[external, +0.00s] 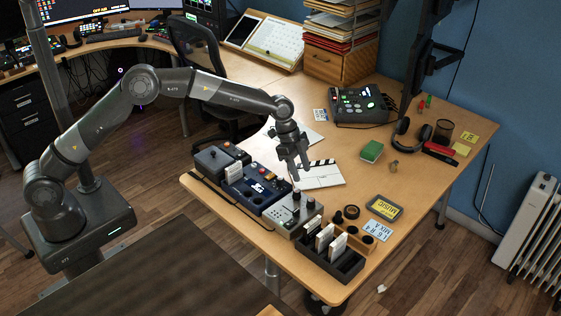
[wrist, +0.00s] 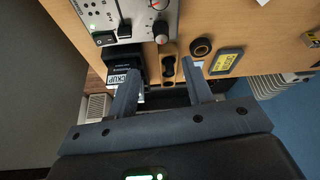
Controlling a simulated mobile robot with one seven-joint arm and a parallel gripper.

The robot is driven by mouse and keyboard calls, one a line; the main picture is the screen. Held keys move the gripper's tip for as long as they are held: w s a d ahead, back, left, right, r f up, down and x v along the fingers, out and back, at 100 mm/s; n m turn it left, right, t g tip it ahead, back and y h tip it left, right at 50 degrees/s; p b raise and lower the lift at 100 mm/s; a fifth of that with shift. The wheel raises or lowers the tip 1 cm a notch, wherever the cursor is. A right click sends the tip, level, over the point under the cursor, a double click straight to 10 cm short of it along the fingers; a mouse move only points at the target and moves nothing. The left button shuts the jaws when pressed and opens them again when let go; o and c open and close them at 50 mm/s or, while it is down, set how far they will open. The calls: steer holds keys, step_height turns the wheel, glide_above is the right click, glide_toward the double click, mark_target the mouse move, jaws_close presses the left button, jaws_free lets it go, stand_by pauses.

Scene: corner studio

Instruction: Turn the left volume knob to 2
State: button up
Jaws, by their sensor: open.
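A grey control panel (external: 277,216) with dark knobs sits near the front edge of the desk, and part of it shows at the top of the wrist view (wrist: 100,8). A dial with a red mark (wrist: 158,4) is cut off at the top edge. Which is the left volume knob, and its setting, I cannot tell. My gripper (external: 296,168) is open and empty, pointing down above and behind the panel, apart from the knobs.
A navy unit (external: 256,190) adjoins the panel on the left. A black rack with white cards (external: 330,262) stands to the right, beside a wooden holder (external: 352,237). A clapperboard (external: 322,175) lies behind.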

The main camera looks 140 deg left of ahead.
mark_target(311, 199)
steer(key=x, duration=1.1)
steer(key=shift+s+a, duration=0.15)
steer(key=shift+c, duration=0.5)
steer(key=c, duration=0.9)
